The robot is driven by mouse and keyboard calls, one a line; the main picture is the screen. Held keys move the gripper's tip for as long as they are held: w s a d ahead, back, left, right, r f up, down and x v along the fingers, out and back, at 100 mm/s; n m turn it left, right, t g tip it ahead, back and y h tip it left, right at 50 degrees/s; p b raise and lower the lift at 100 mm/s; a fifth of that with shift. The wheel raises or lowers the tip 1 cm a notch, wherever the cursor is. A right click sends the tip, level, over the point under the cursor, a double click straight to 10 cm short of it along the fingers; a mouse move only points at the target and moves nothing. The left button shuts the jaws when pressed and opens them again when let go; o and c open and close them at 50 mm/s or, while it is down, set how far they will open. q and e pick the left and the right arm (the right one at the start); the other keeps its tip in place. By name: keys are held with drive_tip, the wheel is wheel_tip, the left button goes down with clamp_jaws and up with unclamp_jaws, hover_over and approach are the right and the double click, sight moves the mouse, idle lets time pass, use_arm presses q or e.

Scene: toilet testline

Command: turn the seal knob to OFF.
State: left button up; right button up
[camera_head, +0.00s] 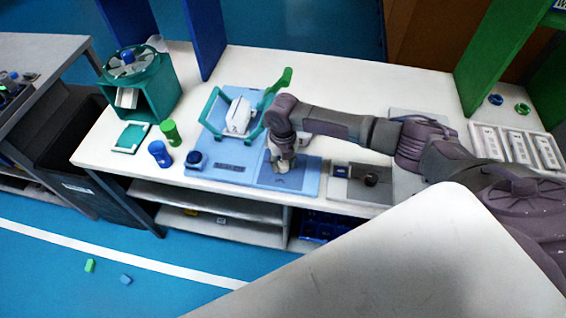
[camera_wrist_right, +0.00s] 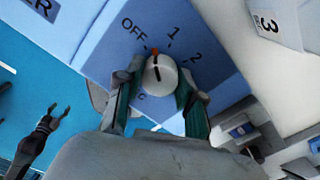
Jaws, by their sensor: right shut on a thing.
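The seal knob (camera_wrist_right: 158,76) is a round white knob with a dark line and an orange-red mark, on a blue panel (camera_head: 262,182) at the table's front. Its mark points between the printed OFF and 1, nearer OFF. My right gripper (camera_head: 281,165) reaches down onto the panel from the right. In the right wrist view its two green-padded fingers stand on either side of the knob, shut on it, and partly cover the lower label. The head view hides the knob behind the gripper. In the right wrist view my left gripper (camera_wrist_right: 58,114) hangs away at the left, fingers apart.
Left of the panel is a blue board with a white block in a green-handled fixture (camera_head: 238,115). A dark knob on a grey plate (camera_head: 371,180) is to the right. Blue and green cylinders (camera_head: 160,153) and a green fan box (camera_head: 150,95) stand at the left.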

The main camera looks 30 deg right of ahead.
sight(283, 163)
drive_tip(key=shift+n+b, duration=0.3)
drive_tip(key=shift+n, duration=1.3)
drive_tip(key=o, duration=1.1)
drive_tip(key=shift+o, duration=0.2)
drive_tip(key=shift+r, duration=0.1)
wheel_tip(283, 163, up, 12)
